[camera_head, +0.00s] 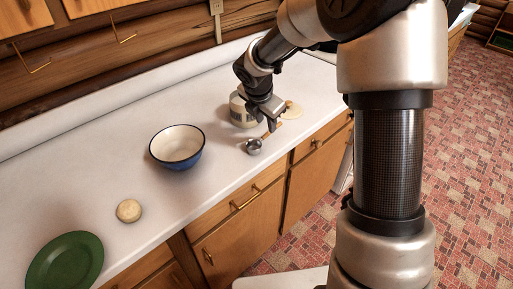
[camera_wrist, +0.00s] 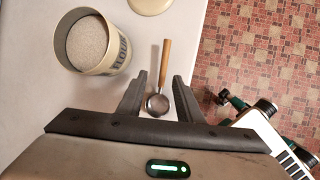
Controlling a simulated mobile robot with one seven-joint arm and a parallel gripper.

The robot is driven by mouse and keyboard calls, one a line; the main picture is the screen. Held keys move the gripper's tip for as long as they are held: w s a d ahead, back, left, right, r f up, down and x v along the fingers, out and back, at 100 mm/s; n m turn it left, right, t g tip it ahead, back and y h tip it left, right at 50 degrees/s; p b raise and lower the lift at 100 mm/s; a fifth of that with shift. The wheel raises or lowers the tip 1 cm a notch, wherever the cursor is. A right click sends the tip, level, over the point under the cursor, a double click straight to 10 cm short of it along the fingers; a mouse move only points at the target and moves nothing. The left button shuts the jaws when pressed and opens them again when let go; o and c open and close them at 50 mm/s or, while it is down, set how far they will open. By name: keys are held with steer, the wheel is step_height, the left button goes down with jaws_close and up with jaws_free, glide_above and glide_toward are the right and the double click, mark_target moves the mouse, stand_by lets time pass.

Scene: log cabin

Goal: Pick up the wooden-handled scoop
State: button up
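The scoop has a metal bowl and a wooden handle and lies on the white counter near its front edge. Its metal bowl (camera_head: 254,146) shows in the head view below my gripper (camera_head: 271,124). In the wrist view the scoop (camera_wrist: 165,62) lies with its handle pointing away and its bowl near the fingers. My gripper (camera_wrist: 158,98) is open, with one finger on each side of the scoop in this view. The fingers appear above the scoop and nothing is held. In the head view the handle is partly hidden by my gripper.
A flour canister (camera_wrist: 97,44), open and full, stands left of the scoop in the wrist view. A round cream lid (camera_head: 292,109) lies behind. A blue bowl (camera_head: 177,147), a small round tan item (camera_head: 129,211) and a green plate (camera_head: 65,262) are on the counter (camera_head: 95,165).

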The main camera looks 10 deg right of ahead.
mark_target(267, 133)
steer(key=x, duration=0.3)
steer(key=s+b+x, duration=0.1)
steer(key=x, duration=0.1)
steer(key=shift+w+f, duration=0.2)
steer(key=shift+f, duration=0.3)
steer(key=shift+r, duration=0.1)
steer(key=shift+c, duration=0.5)
jaws_close()
